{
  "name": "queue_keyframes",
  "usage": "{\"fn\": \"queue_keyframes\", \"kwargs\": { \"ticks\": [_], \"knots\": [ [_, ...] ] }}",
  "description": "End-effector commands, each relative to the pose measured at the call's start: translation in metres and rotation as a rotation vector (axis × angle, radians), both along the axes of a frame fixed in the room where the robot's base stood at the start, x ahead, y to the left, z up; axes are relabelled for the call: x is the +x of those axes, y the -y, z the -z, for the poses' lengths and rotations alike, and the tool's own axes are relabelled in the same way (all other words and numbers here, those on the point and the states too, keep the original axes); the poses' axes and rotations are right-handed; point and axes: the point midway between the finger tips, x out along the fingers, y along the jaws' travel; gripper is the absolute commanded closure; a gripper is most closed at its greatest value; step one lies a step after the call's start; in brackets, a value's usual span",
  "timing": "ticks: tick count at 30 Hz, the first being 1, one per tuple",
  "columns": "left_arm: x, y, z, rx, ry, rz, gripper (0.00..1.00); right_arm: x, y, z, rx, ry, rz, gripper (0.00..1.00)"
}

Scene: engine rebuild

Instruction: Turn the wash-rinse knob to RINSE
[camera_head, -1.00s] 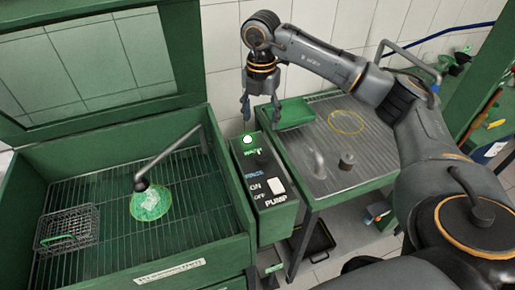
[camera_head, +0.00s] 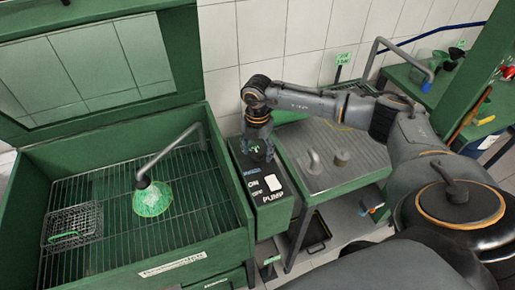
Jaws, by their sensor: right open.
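The green control box (camera_head: 272,217) stands between the parts washer and the metal bench. Its black top panel shows ON and PUMP lettering with a white switch (camera_head: 272,182). A bit of the blue RINSE label (camera_head: 251,171) shows beside my right gripper. My right gripper (camera_head: 260,157) points down over the far end of this panel, with its jaws open. It covers the place of the wash-rinse knob, so the knob's setting and any contact are hidden. My left gripper is not in view.
The washer basin (camera_head: 210,262) at left has a grate, a wire basket (camera_head: 72,225), and a spout (camera_head: 170,158) above a green-white patch.

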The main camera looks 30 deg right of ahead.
Motion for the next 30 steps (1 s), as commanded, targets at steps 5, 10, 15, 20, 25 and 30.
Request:
{"fn": "queue_keyframes", "kwargs": {
  "ticks": [5,10,15,20,25,30],
  "knots": [
    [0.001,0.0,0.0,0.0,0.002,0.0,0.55,0.0,0.0,0.0,0.0,0.0,0.0,0.38],
    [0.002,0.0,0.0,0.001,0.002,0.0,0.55,0.0,0.0,0.0,0.0,0.0,0.0,0.73],
    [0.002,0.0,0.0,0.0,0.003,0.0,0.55,0.0,0.0,0.0,0.0,0.0,0.0,0.93],
    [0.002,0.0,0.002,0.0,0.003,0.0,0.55,0.0,0.0,0.0,0.0,0.0,-0.012,0.93],
    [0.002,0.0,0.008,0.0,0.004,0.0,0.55,0.0,0.001,0.001,-0.001,0.001,-0.066,0.93],
    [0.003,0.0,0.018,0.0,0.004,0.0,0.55,0.001,0.001,0.002,-0.001,0.003,-0.175,0.93]
  ]
}}
